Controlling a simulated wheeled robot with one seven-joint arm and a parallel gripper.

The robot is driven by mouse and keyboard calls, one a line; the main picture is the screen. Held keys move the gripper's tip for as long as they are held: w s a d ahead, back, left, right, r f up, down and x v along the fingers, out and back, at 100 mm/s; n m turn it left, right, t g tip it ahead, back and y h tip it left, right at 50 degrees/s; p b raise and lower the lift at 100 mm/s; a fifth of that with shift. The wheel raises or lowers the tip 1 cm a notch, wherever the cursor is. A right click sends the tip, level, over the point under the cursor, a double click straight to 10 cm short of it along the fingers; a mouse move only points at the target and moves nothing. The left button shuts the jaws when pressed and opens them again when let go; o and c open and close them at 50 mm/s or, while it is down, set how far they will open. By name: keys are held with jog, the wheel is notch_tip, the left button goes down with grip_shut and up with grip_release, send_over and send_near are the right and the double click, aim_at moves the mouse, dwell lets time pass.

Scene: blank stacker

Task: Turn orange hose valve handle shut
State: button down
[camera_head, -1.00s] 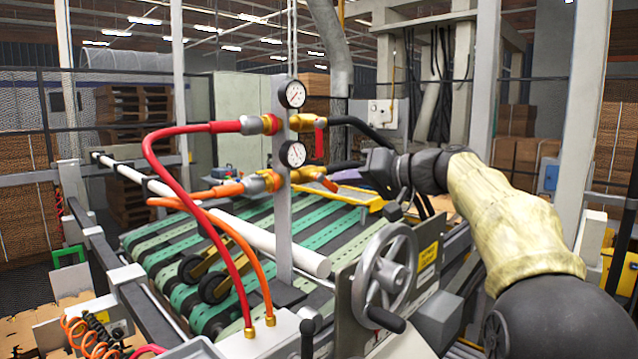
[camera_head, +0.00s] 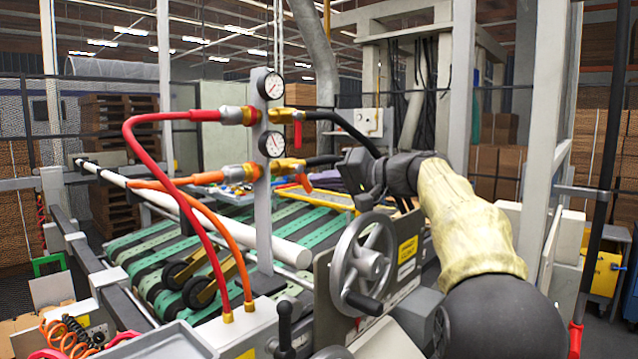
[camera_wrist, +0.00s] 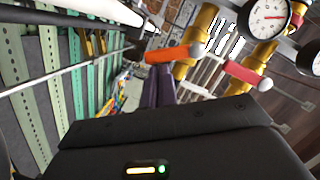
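The orange valve handle (camera_head: 307,182) sits on the brass valve of the lower, orange hose (camera_head: 212,208), on the grey post. It slants downward. In the wrist view the orange handle (camera_wrist: 172,54) lies across the top middle, with a pale knob at its right end. My gripper (camera_head: 352,172) is just right of the orange handle in the head view, apart from it as far as I can see.
The red handle (camera_head: 297,134) of the upper valve is above the orange one; it also shows in the wrist view (camera_wrist: 247,74). Two gauges, with the upper gauge (camera_head: 271,86) clearest, are on the post. A handwheel (camera_head: 363,262) stands below my arm. Green belts (camera_head: 140,240) lie behind.

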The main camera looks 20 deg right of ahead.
dwell(0.5)
jog(key=s+d+r, duration=0.3)
jog(key=s+d, duration=0.2)
jog(key=d, duration=0.5)
jog(key=shift+r, duration=0.2)
jog(key=shift+a, duration=0.15)
dwell(0.5)
